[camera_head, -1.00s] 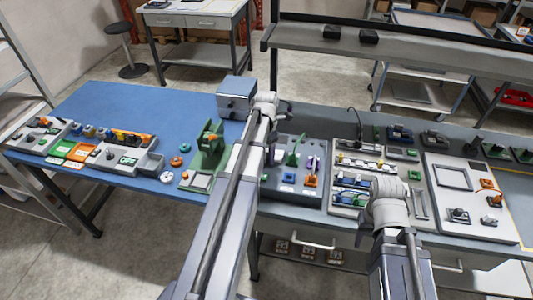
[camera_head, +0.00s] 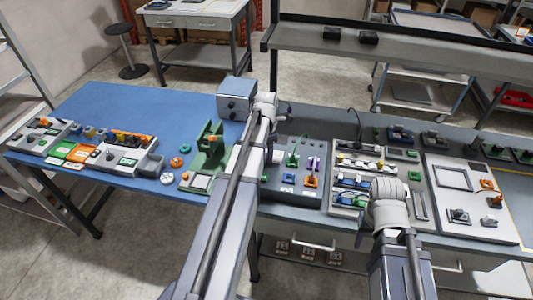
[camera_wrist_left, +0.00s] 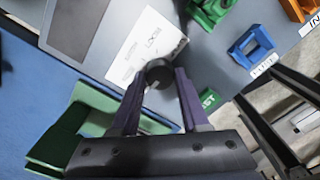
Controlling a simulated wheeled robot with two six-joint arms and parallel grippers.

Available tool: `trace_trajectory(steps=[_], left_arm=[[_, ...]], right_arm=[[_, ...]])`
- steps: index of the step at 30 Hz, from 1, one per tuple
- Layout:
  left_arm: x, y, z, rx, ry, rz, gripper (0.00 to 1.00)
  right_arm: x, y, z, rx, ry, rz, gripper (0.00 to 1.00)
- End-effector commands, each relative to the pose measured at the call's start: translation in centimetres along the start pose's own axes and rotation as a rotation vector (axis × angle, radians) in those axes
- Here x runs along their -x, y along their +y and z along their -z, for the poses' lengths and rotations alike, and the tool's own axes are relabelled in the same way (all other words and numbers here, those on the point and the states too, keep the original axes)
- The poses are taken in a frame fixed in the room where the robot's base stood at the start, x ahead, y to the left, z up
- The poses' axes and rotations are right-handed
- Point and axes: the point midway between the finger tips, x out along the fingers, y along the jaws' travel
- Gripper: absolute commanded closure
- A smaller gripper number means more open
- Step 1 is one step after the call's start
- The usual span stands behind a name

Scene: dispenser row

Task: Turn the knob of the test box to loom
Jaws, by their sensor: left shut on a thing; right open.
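The test box (camera_head: 293,199) is a grey panel box on the bench, right of my left arm; it fills the upper part of the left wrist view (camera_wrist_left: 198,72). Its round black knob (camera_wrist_left: 158,70) stands beside a white printed label (camera_wrist_left: 140,45), whose lettering is too blurred for me to read surely. My left gripper (camera_wrist_left: 158,80) is shut on the knob, one dark finger on each side. The knob's pointer is not discernible. In the head view my left arm hides this gripper and the knob. My right gripper's jaws are not visible; only its arm shows.
A green fixture (camera_head: 208,158) stands left of the box and also shows beside my gripper in the left wrist view (camera_wrist_left: 75,130). Green and blue parts (camera_wrist_left: 250,47) sit on the box face. Trays of parts (camera_head: 365,160) lie to the right. Blue bench surface (camera_head: 120,105) is free at the left.

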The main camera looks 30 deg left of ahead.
Motion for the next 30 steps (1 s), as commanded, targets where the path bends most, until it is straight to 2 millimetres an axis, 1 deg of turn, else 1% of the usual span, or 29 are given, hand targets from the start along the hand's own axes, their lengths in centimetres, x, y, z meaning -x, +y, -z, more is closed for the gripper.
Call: trace_trajectory(steps=[8,30], left_arm=[[0.0,-0.01,0.01,-0.202,0.0,0.0,1.0],[-0.01,-0.01,0.02,-0.907,0.0,0.0,1.0]], right_arm=[[0.0,0.0,0.0,0.0,0.0,0.0,0.5],[-0.01,0.0,0.0,0.0,0.0,0.0,0.5]])
